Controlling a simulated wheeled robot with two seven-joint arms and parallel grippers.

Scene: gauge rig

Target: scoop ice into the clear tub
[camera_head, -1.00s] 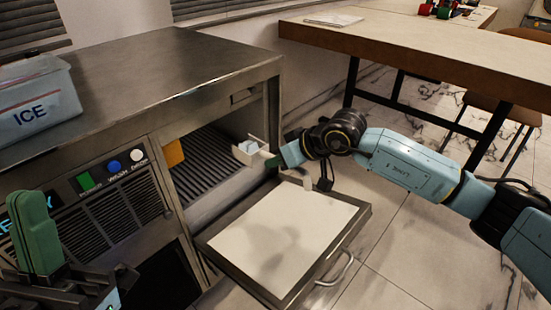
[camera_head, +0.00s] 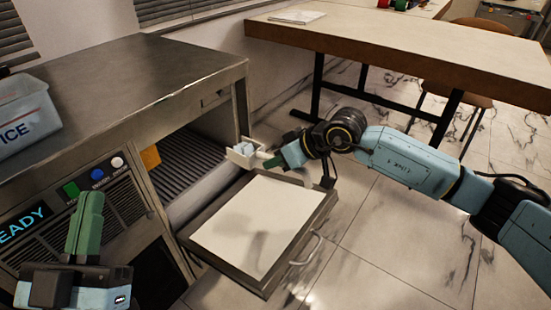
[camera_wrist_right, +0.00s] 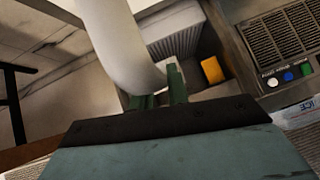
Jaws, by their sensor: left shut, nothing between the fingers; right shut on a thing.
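The clear tub (camera_head: 22,118), marked ICE, stands on the machine's steel top at the far left, cut off by the picture edge. A corner of it shows in the right wrist view (camera_wrist_right: 301,114). My right gripper (camera_head: 275,161) is shut on the white scoop (camera_head: 241,160) by its handle, also in the right wrist view (camera_wrist_right: 118,38). Pale ice cubes (camera_head: 244,147) sit in the scoop, which is beside the machine's opening, above the fold-down door. My left gripper (camera_head: 87,215) is shut and empty, fingers pointing up, in front of the machine's panel.
The ice machine (camera_head: 160,70) has an open bay with a dark ribbed inside and an orange block (camera_head: 150,157). Its door (camera_head: 262,222) lies folded out below the scoop. A lit READY display (camera_head: 22,226) is on the front. A table (camera_head: 400,65) stands behind my right arm.

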